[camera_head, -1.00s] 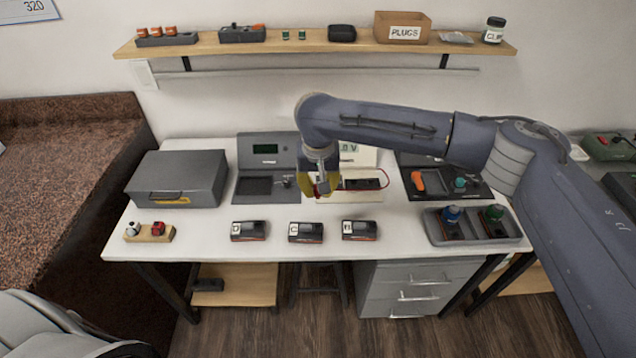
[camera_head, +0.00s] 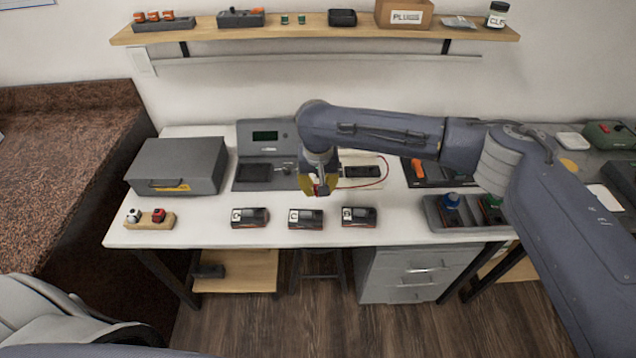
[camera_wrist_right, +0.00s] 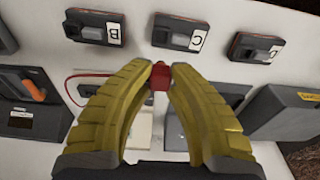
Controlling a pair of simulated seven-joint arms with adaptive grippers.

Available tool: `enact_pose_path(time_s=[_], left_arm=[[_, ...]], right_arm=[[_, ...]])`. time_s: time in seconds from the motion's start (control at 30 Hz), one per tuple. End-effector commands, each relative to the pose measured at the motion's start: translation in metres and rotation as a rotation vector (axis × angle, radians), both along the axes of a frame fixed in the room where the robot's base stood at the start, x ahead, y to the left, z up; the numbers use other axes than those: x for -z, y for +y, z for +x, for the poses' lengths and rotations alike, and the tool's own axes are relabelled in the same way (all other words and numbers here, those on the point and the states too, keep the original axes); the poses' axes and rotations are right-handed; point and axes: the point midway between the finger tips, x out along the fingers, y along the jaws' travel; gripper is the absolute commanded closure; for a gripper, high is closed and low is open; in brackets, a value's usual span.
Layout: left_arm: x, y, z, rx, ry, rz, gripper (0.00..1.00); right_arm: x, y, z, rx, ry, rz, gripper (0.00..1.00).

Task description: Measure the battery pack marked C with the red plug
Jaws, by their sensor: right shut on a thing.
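My right gripper (camera_head: 318,190) is above the table, just behind the battery pack marked C (camera_head: 306,219). In the right wrist view its yellow fingers (camera_wrist_right: 160,72) are shut on the red plug (camera_wrist_right: 160,78), whose red cable runs off to the left. Battery pack C (camera_wrist_right: 180,33) lies apart from the plug in that view. It is the middle of a row, with pack B (camera_head: 359,216) on the right and another pack (camera_head: 250,217), marked D in the wrist view (camera_wrist_right: 256,48), on the left. The plug's cable leads toward the meter, mostly hidden behind my right arm. My left gripper is not in view.
A grey case (camera_head: 177,166) stands at the left, with a wooden block (camera_head: 150,219) holding small red and white parts in front. A grey charger-like unit (camera_head: 265,181) stands behind the packs. A grey tray (camera_head: 467,232) with blue and green-topped items is at the right.

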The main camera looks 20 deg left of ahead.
Motion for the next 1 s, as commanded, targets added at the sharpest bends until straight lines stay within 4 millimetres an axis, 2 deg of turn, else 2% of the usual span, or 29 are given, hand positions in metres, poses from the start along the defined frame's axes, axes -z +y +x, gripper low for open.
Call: enact_pose_path(time_s=[1.0], left_arm=[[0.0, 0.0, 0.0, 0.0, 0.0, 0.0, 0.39]], right_arm=[[0.052, 0.0, 0.0, 0.001, 0.001, 0.0, 1.0]])
